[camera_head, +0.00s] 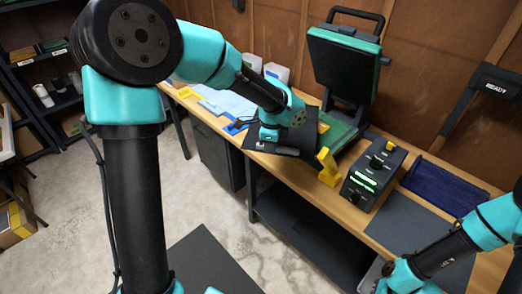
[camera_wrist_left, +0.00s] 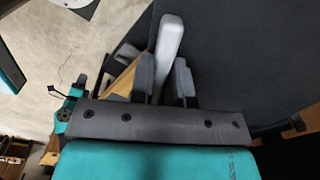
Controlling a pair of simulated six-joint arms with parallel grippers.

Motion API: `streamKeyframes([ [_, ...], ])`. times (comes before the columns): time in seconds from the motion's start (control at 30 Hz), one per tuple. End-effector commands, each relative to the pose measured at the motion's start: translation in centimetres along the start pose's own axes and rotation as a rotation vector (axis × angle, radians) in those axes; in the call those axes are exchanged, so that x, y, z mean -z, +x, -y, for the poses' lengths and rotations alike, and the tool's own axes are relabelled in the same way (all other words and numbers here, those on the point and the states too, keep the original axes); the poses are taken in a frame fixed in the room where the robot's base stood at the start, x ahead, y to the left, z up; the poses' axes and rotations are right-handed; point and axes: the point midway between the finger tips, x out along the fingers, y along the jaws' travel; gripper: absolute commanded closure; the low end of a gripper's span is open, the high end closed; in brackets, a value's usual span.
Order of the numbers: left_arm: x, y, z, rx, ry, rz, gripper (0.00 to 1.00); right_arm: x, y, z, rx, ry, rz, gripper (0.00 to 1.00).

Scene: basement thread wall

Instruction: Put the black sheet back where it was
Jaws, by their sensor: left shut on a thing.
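The black sheet (camera_head: 308,137) is a flat dark panel at the bench's front edge in the head view, beside the open press. It also fills the right of the left wrist view (camera_wrist_left: 245,50). My left gripper (camera_head: 277,147) is shut on a light grey bar (camera_wrist_left: 168,45) along the sheet's edge, with a finger on each side. The bar looks fixed to the sheet. The press (camera_head: 342,65) has its lid raised and a green bed (camera_head: 338,132). My right gripper (camera_head: 385,284) is at the lower right, partly cut off; its fingers are unclear.
A dark mat (camera_head: 410,222) and a blue tray (camera_head: 445,187) lie farther right.

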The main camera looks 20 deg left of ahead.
Motion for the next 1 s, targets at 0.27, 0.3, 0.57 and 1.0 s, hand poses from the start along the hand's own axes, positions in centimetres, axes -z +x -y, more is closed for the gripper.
streamKeyframes([
  [0.27, 3.5, -2.2, 0.7, -0.002, -0.318, 0.018, 1.00, 0.0, 0.0, 0.0, 0.000, 0.000, 0.000, 1.00],
  [0.3, 4.1, -2.5, 0.8, -0.003, -0.366, 0.021, 1.00, 0.0, 0.0, 0.0, 0.000, 0.000, 0.000, 1.00],
  [0.57, 8.2, -5.1, 1.0, 0.000, -0.725, 0.041, 1.00, 0.0, 0.0, 0.0, 0.000, 0.000, 0.000, 1.00],
  [1.0, 14.7, -9.4, 0.1, 0.017, -1.307, 0.074, 1.00, 0.0, 0.0, 0.0, 0.000, 0.000, 0.000, 1.00],
])
